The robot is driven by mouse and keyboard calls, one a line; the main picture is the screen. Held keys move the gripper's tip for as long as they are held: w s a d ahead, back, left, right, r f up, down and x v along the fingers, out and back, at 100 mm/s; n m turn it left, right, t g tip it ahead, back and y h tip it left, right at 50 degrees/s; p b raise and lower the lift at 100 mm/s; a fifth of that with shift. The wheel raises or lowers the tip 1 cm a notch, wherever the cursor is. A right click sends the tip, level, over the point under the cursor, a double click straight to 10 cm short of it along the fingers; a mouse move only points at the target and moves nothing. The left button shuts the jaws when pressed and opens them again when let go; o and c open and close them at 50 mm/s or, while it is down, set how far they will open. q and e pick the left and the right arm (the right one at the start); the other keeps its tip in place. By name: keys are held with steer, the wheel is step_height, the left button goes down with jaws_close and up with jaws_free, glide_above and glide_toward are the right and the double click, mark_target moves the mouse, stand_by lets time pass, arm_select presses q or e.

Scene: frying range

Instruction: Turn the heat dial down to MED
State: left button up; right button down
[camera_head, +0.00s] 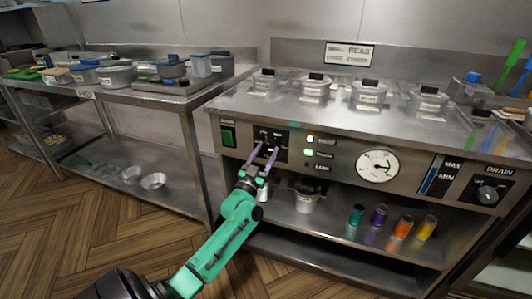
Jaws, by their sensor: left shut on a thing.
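The heat dial (265,141) is on a small black panel at the left part of the range's steel front. Its pointer and its markings are too small to read, and the fingers partly cover it. My left gripper (262,152) comes up from below on a green arm. Its two purple fingers reach the panel and are shut on the dial. My right gripper is not in view.
The range front also has a green switch (228,136), lit green lamps (309,146), a round gauge (378,166) and a drain knob (487,195). Lidded pots (314,90) stand on top. Colored bottles (402,228) and a metal pot (306,200) stand on the shelf below. A steel table (150,96) is at left.

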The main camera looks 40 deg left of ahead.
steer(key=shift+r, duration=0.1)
